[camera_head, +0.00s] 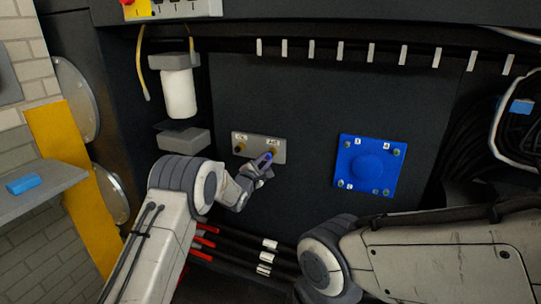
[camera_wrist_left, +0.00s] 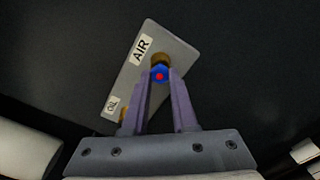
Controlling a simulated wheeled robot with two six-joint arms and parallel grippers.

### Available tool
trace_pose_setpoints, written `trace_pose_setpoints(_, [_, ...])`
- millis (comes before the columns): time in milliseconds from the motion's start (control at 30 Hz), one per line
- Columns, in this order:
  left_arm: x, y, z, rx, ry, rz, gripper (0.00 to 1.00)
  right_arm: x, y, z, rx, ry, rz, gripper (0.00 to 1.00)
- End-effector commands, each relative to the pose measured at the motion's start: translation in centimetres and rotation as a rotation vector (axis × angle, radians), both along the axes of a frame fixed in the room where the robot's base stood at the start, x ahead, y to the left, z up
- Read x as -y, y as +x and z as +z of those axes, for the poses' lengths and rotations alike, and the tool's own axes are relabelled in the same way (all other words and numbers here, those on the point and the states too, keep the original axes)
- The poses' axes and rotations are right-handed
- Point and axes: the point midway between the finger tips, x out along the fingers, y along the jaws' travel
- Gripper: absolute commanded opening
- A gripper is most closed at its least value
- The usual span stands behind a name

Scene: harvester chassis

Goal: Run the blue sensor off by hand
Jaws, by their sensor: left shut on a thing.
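The blue sensor (camera_wrist_left: 159,75), with a red dot on its end, sits between the fingertips of my left gripper (camera_wrist_left: 160,84). My left gripper is shut on it. The sensor lines up with the brass fitting (camera_wrist_left: 160,58) beside the AIR label on a grey plate (camera_wrist_left: 171,39). I cannot tell whether it is still threaded in. In the head view the left gripper (camera_head: 262,166) is at the right end of the grey plate (camera_head: 256,143). A second brass fitting (camera_head: 240,148) is at the plate's left end, by the OIL label. My right gripper is not in view.
A blue cover (camera_head: 368,168) with corner bolts is on the dark panel to the right. A white filter (camera_head: 181,93) hangs at upper left. Red-ended hoses (camera_head: 205,243) run below. A blue block (camera_head: 23,184) lies on a grey shelf (camera_head: 55,183) at far left.

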Motion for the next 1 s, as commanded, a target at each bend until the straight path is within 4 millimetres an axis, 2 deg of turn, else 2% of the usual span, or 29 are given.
trace_pose_setpoints(333, [-0.1,-0.3,0.1,0.001,-0.001,0.000,0.00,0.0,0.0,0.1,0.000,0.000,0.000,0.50])
trace_pose_setpoints(1000, [-1.2,-2.8,0.1,0.001,0.000,0.001,0.00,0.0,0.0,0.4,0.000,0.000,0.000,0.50])
